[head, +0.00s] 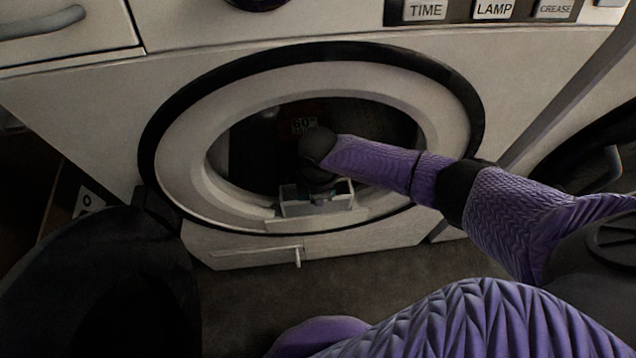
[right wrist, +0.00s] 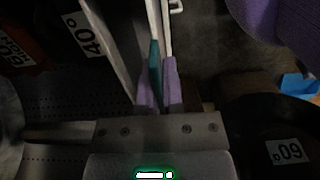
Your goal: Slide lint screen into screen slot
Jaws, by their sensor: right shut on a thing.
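My right gripper (head: 321,201) is at the lower lip of the round dryer opening, pointing down; its wrist hides part of it. In the right wrist view its two purple fingers (right wrist: 158,92) are shut on a thin teal piece, which seems to be the lint screen (right wrist: 155,62). The screen is seen nearly edge-on. A pale, box-like housing at the lower lip, which seems to be the screen slot (head: 291,208), surrounds the fingertip area. I cannot tell how deep the screen sits in it. My left gripper is not in view.
The dryer's white ring (head: 184,165) surrounds the drum opening. The open black door (head: 95,285) fills the lower left. A small panel with a handle (head: 297,256) is below the opening. A labelled item (head: 303,124) shows inside the drum. Dark floor lies in front.

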